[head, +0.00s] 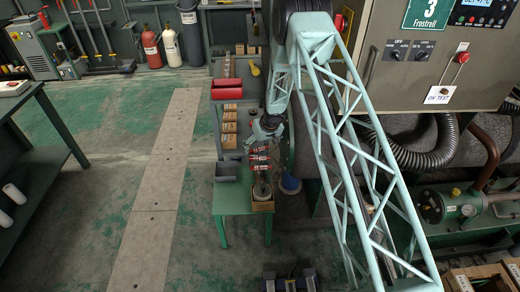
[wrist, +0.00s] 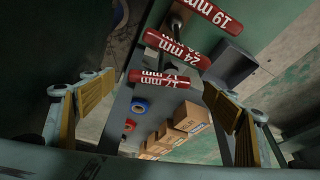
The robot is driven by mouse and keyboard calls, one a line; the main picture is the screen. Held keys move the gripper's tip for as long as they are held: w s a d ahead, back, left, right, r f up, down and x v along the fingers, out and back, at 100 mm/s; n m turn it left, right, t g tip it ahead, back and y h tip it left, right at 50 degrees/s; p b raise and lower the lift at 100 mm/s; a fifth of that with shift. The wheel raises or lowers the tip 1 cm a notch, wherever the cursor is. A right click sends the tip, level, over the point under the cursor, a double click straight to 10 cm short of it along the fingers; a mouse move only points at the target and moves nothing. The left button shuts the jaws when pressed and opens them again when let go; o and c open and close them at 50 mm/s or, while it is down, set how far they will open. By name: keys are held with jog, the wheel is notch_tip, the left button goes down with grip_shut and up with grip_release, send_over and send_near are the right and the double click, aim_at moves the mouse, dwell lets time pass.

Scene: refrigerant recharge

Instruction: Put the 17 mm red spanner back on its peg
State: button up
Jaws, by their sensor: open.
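Red spanner handles with white size lettering, upside down, show in the wrist view. The closest one, which seems to read 17 mm (wrist: 160,79), lies between my finger pads and a little beyond them. The 24 mm spanner (wrist: 177,48) and the 19 mm spanner (wrist: 208,14) are farther up the picture. My gripper (wrist: 158,92) is open, with a finger on each side and nothing clasped. In the head view my gripper (head: 268,126) is above the green bench, just beyond the small red handles (head: 259,158). I cannot tell which peg, if any, holds the 17 mm spanner.
The narrow green bench (head: 231,202) carries a red bin (head: 227,89), cardboard boxes (head: 229,128) and a grey bin (head: 226,171). Blue (wrist: 139,106) and red rolls lie near the boxes in the wrist view.

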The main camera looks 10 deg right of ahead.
jog(key=v, duration=0.6)
jog(key=shift+r, duration=0.4)
jog(key=shift+s, duration=0.15)
dwell(0.4)
